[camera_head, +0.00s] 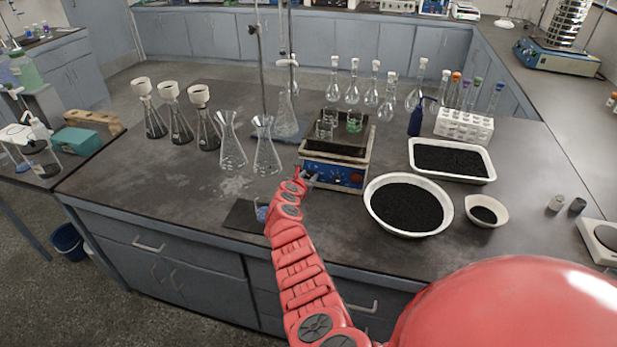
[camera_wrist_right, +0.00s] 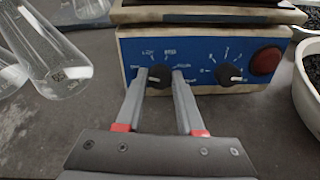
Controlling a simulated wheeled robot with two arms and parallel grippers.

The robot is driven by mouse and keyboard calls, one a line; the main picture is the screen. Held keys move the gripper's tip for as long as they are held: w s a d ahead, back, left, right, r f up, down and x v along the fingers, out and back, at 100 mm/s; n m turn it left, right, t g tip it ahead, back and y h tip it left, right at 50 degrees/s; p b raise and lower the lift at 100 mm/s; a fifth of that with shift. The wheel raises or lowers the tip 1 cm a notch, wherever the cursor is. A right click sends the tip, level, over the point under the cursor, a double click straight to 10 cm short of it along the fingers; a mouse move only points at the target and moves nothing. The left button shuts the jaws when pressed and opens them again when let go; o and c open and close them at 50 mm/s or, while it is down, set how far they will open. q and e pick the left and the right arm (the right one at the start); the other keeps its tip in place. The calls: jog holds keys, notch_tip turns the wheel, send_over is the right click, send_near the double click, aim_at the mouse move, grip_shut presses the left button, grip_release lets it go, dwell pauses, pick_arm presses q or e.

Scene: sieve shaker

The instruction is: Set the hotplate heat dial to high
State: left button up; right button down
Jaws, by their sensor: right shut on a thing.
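The hotplate (camera_head: 333,176) is a boxy unit with a blue front panel, standing on the dark bench. In the right wrist view its blue panel (camera_wrist_right: 205,47) carries a black left dial (camera_wrist_right: 159,75), a black right dial (camera_wrist_right: 229,74) and a red button (camera_wrist_right: 265,61). Small white labels arc around the left dial, one at its upper left reading like LOW; the others are hard to read. My right gripper (camera_wrist_right: 160,75) is shut on the left dial, one finger on each side. In the head view the right gripper (camera_head: 311,181) is at the panel's left part. My left gripper is not in view.
Glass beakers (camera_head: 354,121), one with green contents, stand on the hotplate. Conical flasks (camera_head: 267,150) stand close on its left. A white bowl of black grains (camera_head: 408,203) is close on its right. A dark pad (camera_head: 240,214) lies near the bench's front edge.

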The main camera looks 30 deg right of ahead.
jog(key=m, duration=0.4)
jog(key=shift+m+b, duration=0.3)
jog(key=shift+b, duration=0.05)
jog(key=m+b, duration=0.1)
jog(key=m, duration=0.2)
jog(key=shift+m, duration=0.3)
jog(key=m+b, duration=0.2)
jog(key=m, duration=0.1)
jog(key=shift+d+f+m+y, duration=0.1)
jog(key=shift+m+y, duration=0.2)
jog(key=m+b, duration=0.2)
jog(key=shift+s+f+m, duration=0.1)
jog(key=shift+m, duration=0.2)
jog(key=m+b, duration=0.4)
jog(key=b, duration=0.1)
jog(key=m+b, duration=0.4)
jog(key=b, duration=0.1)
jog(key=m+b, duration=0.4)
jog(key=shift+f+t+b, duration=0.25)
jog(key=shift+t+b, duration=0.05)
jog(key=shift+b, duration=0.1)
jog(key=shift+r+m+b, duration=0.15)
jog(key=shift+m+b, duration=1.35)
jog(key=shift+m, duration=0.1)
